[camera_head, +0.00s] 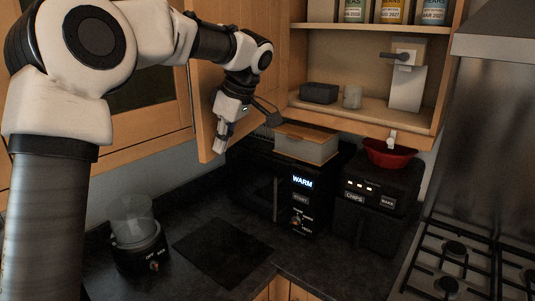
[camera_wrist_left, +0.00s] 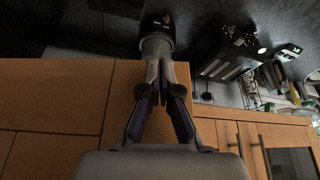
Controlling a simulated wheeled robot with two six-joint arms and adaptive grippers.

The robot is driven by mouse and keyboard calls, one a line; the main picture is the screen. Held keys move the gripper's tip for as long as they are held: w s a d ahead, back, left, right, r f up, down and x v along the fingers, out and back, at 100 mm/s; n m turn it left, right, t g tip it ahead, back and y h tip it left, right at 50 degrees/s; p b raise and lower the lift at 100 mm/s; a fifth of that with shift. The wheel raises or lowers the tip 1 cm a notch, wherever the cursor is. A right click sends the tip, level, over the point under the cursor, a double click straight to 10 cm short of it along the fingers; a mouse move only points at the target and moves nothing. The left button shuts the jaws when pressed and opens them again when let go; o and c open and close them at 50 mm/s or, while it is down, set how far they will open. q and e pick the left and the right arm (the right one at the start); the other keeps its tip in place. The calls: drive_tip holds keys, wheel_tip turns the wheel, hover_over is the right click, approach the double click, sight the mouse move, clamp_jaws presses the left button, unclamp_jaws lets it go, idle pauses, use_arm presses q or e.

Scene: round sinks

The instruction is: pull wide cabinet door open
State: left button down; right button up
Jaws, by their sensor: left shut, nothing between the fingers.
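The upper cabinet with light wood shelves stands open at the right. Its wooden door (camera_head: 205,112) is swung out to the left, and the inside shows. My left gripper (camera_head: 221,146) is shut and empty, pointing down at the lower free edge of this door. I cannot tell whether it touches the door. In the left wrist view, the shut fingers (camera_wrist_left: 161,68) lie in front of a wooden panel (camera_wrist_left: 95,95). My right gripper is not in view.
Cans (camera_head: 392,10), a black box (camera_head: 319,93) and a white dispenser (camera_head: 407,76) stand on the shelves. Below are a black oven (camera_head: 298,205), an air fryer (camera_head: 375,205), a red bowl (camera_head: 389,154) and a blender (camera_head: 137,240). A gas stove (camera_head: 470,260) is at right.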

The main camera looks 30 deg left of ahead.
use_arm(q)
drive_tip(key=shift+s+a+f+m, duration=0.1)
drive_tip(key=shift+s+a+m, duration=0.1)
drive_tip(key=shift+a, duration=0.35)
drive_tip(key=shift+s+a+m, duration=0.1)
drive_tip(key=shift+s+a, duration=0.05)
drive_tip(key=shift+a, duration=0.55)
drive_tip(key=shift+w, duration=0.1)
drive_tip(key=shift+d, duration=0.3)
